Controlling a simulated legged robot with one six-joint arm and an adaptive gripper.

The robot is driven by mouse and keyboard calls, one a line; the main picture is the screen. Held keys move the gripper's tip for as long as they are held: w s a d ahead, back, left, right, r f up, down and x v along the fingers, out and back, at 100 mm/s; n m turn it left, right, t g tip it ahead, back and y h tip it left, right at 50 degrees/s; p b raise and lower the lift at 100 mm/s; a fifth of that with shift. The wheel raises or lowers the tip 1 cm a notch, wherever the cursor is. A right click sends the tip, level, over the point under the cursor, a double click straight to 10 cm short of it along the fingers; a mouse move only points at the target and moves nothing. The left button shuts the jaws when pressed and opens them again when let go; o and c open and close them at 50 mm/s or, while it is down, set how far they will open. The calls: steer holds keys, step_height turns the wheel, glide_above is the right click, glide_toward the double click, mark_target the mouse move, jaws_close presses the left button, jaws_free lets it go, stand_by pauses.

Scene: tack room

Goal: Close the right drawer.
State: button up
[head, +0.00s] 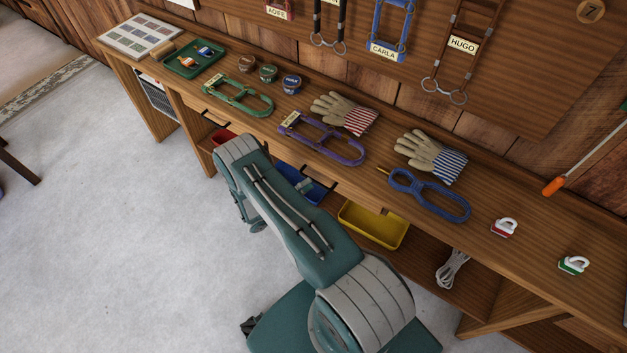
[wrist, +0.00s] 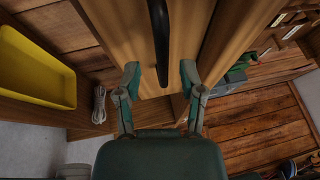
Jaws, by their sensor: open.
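The right drawer's dark bar handle (head: 318,184) shows at the front edge of the wooden bench, partly behind my arm. In the wrist view a dark handle (wrist: 160,40) runs down a pale wooden front (wrist: 118,25); I cannot tell for sure which drawer this is. My gripper (wrist: 160,72) is open and empty, its two fingers on either side of the handle's lower end in the picture. I cannot tell whether they touch it. How far the drawer stands out is not clear. In the head view my gripper is hidden by my arm.
The bench top (head: 480,165) holds halters, gloves, tins and a green tray (head: 195,58). Below are a yellow bin (head: 373,224), also in the wrist view (wrist: 35,70), a blue bin (head: 300,185) and a coiled rope (head: 452,268).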

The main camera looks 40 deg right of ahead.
steer(key=v, duration=0.8)
steer(key=shift+a, duration=0.35)
steer(key=shift+w+f, duration=0.1)
step_height(320, 180, up, 29)
steer(key=a+m+g+y, duration=0.25)
steer(key=m+y, duration=0.75)
steer(key=m, duration=0.8)
steer(key=s+a+r+m+t+y, duration=0.4)
steer(key=s+r+m+t+y, duration=0.1)
steer(key=s+r+m, duration=0.3)
steer(key=s+a+r+m+t+y, duration=0.4)
steer(key=s+r+m, duration=0.4)
steer(key=s+r, duration=0.2)
steer(key=shift+r+t+y, duration=0.45)
steer(key=shift+r+y, duration=0.05)
steer(key=shift+r, duration=0.15)
